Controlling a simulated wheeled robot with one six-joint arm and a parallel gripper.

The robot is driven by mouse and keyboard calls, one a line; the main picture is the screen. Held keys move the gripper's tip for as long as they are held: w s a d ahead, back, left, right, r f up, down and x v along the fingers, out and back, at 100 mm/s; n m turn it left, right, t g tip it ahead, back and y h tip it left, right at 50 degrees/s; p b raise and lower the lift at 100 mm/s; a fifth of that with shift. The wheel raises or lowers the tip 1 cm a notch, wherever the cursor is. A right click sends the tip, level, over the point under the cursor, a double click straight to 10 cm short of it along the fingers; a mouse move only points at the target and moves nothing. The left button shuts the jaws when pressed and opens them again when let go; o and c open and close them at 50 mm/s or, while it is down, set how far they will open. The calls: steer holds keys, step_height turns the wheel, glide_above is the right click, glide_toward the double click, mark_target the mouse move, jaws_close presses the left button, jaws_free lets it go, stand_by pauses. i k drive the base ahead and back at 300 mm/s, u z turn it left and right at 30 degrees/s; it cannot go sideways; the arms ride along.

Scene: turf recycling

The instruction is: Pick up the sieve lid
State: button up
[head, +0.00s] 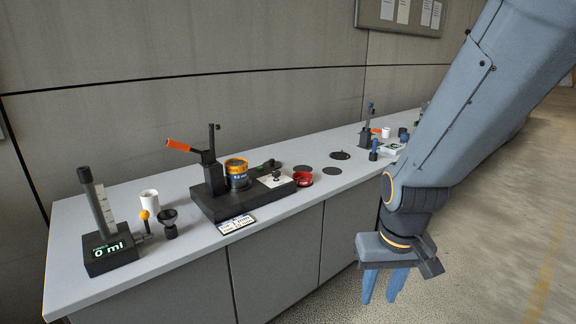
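A sieve (236,172) with an orange rim and a blue label stands on a black base (225,205) on the bench. Flat dark discs lie on the bench to its right, one (303,168) behind a red dish (301,179) and another (332,171) further right. I cannot tell which piece is the sieve lid. My gripper (380,299) points down in front of the bench's front edge, to the right of the sieve. Its two blue fingers are apart with nothing seen between them.
The grey bench (190,255) runs along the wall. A lever press with an orange handle (182,146) rises beside the sieve. A 0 ml measuring stand (104,240) and a white cup (149,201) stand at the left. Small tools (366,136) stand further back right.

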mark_target(275, 164)
steer(key=z, duration=0.6)
steer(key=i, duration=1)
steer(key=z, duration=0.4)
steer(key=i, duration=0.9)
steer(key=u, duration=0.85)
steer(key=i, duration=0.65)
steer(key=u, duration=1)
steer(key=i, duration=0.35)
steer(key=u, duration=0.4)
